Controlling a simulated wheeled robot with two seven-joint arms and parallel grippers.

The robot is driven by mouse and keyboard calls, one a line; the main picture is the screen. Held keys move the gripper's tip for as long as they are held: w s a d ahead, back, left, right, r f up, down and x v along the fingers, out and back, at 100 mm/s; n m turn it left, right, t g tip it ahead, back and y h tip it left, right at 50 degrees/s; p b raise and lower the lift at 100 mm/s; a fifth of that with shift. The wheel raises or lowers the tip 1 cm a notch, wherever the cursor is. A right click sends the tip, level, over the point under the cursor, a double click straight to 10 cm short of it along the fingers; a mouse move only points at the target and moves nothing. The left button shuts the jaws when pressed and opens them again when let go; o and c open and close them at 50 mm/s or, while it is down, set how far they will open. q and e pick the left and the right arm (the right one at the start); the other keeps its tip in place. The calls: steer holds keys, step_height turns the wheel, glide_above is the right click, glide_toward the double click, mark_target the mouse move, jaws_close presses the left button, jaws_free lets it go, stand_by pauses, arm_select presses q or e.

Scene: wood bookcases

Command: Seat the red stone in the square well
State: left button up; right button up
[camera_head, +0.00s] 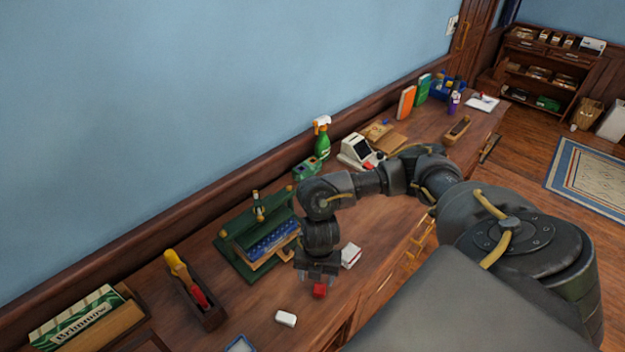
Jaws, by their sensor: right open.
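A small red block (319,291), likely the red stone, rests on the wooden desk (345,290) near its front edge. My right gripper (317,280) points down just above and behind it, jaws open. The block shows below and between the fingers; I cannot tell whether they touch it. I cannot make out a square well for certain. A blue-edged object (240,344) is cut off at the bottom edge. My left gripper is not in view.
A white block (286,319) lies left of the red block, and a white box (350,256) lies behind right. A green press-like stand (232,262) is at the left, beside a wooden tray with yellow- and red-handled tools (205,314). A green spray bottle (322,142) stands by the wall.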

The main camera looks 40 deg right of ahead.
steer(key=d, duration=0.1)
steer(key=b, duration=0.2)
glide_above(319, 289)
steer(key=f, duration=0.4)
steer(key=shift+s+a, duration=0.3)
steer(key=shift+a, duration=0.05)
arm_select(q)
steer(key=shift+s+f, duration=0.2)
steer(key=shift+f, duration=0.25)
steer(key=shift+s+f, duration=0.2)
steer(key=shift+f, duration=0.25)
arm_select(e)
steer(key=shift+f, duration=0.6)
steer(key=f, duration=0.5)
steer(key=shift+w+d, duration=0.25)
steer(key=shift+d, duration=0.15)
steer(key=c, duration=1.2)
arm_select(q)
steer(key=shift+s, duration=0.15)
